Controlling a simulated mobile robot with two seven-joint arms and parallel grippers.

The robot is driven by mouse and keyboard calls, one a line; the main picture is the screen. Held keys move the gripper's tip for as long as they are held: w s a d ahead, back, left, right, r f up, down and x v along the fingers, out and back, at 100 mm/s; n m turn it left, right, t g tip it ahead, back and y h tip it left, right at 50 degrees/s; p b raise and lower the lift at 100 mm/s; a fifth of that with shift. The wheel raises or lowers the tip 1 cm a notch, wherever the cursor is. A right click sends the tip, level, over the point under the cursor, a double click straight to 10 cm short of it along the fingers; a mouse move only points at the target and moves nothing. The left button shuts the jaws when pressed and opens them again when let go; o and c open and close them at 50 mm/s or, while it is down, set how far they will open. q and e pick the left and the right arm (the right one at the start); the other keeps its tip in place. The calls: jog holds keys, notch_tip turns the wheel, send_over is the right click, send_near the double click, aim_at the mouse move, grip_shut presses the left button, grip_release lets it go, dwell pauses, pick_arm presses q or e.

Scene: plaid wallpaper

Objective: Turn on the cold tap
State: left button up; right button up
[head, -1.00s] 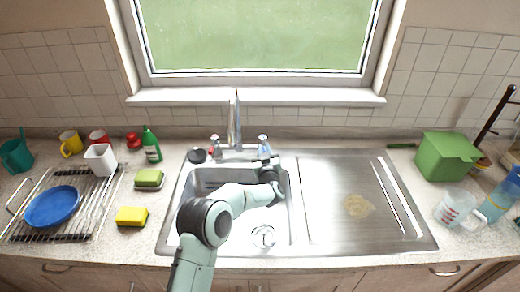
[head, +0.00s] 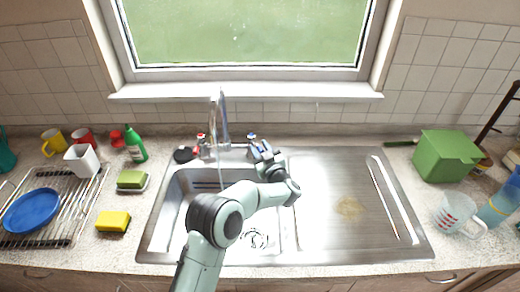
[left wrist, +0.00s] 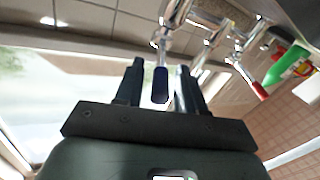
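The chrome tap (head: 219,118) stands behind the sink basin, below the window. Its blue-marked cold handle (head: 251,138) is right of the spout, and the red-marked handle (head: 201,140) is left of it. My left gripper (head: 262,152) is just in front of the cold handle. In the left wrist view, the dark blue end of the cold handle (left wrist: 160,85) lies between the two fingers of my left gripper (left wrist: 158,82), which are apart with gaps on both sides. A thin pale line below the spout may be water; I cannot be sure. My right gripper is out of view.
Left of the sink are a green bottle (head: 135,144), sponges, cups and a dish rack (head: 70,225) with a blue plate (head: 32,210). The steel drainboard (head: 340,175) at right is clear except for a stain. A green box (head: 446,156) and a measuring jug (head: 455,213) stand beyond it.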

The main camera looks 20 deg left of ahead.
pick_arm(q)
jog(key=shift+s+d+f, duration=0.1)
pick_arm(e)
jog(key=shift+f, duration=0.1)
pick_arm(q)
jog(key=shift+s+d, duration=0.2)
jog(key=shift+d, duration=0.05)
jog(key=b+v, duration=0.3)
jog(key=v, duration=0.9)
jog(key=shift+s, duration=0.25)
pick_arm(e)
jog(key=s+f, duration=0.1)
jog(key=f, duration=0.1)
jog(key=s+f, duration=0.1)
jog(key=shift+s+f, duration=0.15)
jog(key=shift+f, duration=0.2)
pick_arm(q)
jog(key=shift+d, duration=0.15)
